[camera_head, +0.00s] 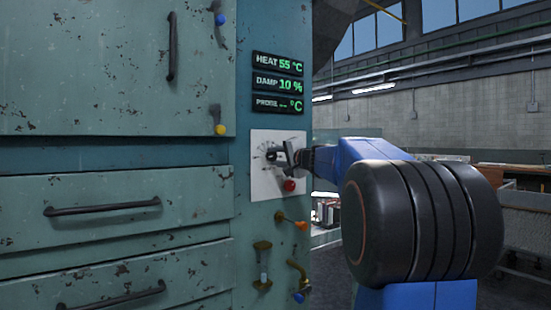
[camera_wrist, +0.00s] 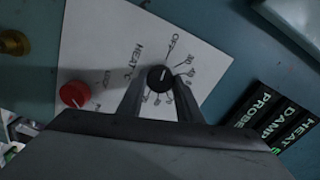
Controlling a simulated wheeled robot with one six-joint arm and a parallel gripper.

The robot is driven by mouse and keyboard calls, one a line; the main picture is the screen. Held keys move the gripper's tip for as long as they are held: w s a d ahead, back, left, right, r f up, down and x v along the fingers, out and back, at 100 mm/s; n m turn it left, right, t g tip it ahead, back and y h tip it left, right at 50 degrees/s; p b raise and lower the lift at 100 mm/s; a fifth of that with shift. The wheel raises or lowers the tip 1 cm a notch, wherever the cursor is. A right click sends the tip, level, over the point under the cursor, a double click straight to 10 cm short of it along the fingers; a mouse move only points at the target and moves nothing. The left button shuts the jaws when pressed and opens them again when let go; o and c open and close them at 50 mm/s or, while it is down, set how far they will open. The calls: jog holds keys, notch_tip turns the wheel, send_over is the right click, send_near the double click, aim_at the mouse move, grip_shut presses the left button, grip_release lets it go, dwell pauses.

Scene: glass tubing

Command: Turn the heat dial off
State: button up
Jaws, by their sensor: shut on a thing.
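The heat dial is a small black round knob (camera_wrist: 160,78) on a white panel plate (camera_wrist: 100,50) printed with OFF, HEAT and numbers. In the head view the dial (camera_head: 271,156) sits at the end of my gripper (camera_head: 280,156), partly hidden by it. In the wrist view one finger of my gripper (camera_wrist: 160,88) is on each side of the knob, and it is shut on the knob. A small light mark shows on the knob, but its exact setting is hard to read. The display (camera_head: 278,63) above reads HEAT 55 °C.
A red knob (camera_head: 289,185) sits just below on the same plate. Orange (camera_head: 300,225) and blue-tipped (camera_head: 299,297) valve handles lie lower on the panel. Drawers with dark handles (camera_head: 103,207) stand to the left. DAMP reads 10 %.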

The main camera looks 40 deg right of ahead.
jog(key=shift+f, duration=0.1)
jog(key=o, duration=1)
jog(key=shift+o, duration=0.2)
jog(key=shift+s, duration=0.15)
jog(key=shift+s, duration=0.3)
jog(key=s, duration=1.6)
jog(key=shift+s, duration=0.25)
